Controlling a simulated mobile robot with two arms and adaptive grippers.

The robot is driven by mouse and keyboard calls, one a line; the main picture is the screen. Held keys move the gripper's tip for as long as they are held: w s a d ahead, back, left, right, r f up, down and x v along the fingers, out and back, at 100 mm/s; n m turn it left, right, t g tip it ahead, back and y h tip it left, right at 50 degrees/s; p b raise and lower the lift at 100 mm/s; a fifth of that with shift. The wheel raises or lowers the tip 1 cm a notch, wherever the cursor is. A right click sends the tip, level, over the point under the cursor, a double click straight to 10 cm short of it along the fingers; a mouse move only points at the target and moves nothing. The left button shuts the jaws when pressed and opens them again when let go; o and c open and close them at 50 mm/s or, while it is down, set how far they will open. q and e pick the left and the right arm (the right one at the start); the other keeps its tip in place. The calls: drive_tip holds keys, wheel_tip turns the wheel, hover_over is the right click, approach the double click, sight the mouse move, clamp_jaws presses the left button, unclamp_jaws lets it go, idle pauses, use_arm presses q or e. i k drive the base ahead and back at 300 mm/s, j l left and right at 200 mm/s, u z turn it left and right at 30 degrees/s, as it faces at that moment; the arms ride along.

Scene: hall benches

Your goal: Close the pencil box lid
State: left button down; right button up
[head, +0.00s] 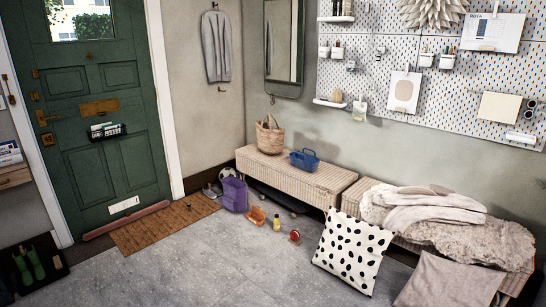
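I cannot make out a pencil box or its lid for certain in the head view. A small orange object (256,216) lies on the floor in front of the benches. It is too small to tell what it is. Neither of my grippers is in view.
A wicker bench (338,184) by the wall bears a woven basket (270,136) and a blue caddy (304,160). A purple bag (235,194), a yellow bottle (277,223) and a spotted cushion (352,252) are on the floor. The grey floor (190,270) at front left is clear.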

sight(258, 210)
drive_tip(key=i+u, duration=0.4)
drive_tip(key=i, duration=1.95)
